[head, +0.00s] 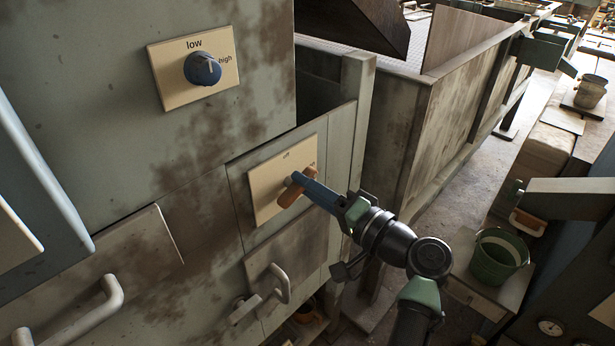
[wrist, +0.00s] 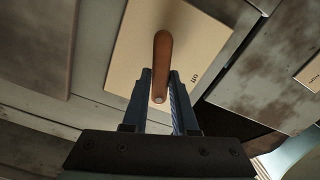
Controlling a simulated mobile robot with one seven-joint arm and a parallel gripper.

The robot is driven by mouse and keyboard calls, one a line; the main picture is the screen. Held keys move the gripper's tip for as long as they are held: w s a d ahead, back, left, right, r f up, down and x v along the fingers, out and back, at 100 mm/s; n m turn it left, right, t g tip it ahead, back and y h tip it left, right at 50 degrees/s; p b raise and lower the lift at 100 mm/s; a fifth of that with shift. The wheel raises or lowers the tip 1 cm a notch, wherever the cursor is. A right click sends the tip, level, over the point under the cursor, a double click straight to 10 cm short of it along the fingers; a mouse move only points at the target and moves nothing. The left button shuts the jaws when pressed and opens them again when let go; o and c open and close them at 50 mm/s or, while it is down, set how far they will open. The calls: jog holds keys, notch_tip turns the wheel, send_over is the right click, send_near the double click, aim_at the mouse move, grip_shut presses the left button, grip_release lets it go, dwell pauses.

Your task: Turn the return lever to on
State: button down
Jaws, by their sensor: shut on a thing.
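The return lever (head: 287,197) is an orange-brown handle on a cream plate (head: 264,204) set in the grey-green cabinet front. In the head view it slants down and left, and the word "off" is printed on the plate above it. My gripper (head: 299,181) reaches in from the right, its blue fingers shut on the lever. The plate's right-hand marking in the head view is partly hidden.
A blue knob (head: 202,68) on a plate marked low and high is above left. Below the lever is a panel with a curved handle (head: 281,283); another pale handle (head: 100,300) is at lower left. A green bucket (head: 497,257) stands at right.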

jog(key=shift+f+m+p, duration=0.2)
jog(key=shift+m+p, duration=0.9)
jog(key=shift+m, duration=0.8)
jog(key=c, duration=0.7)
grip_release()
jog(key=b+v, duration=0.1)
jog(key=v, duration=1.2)
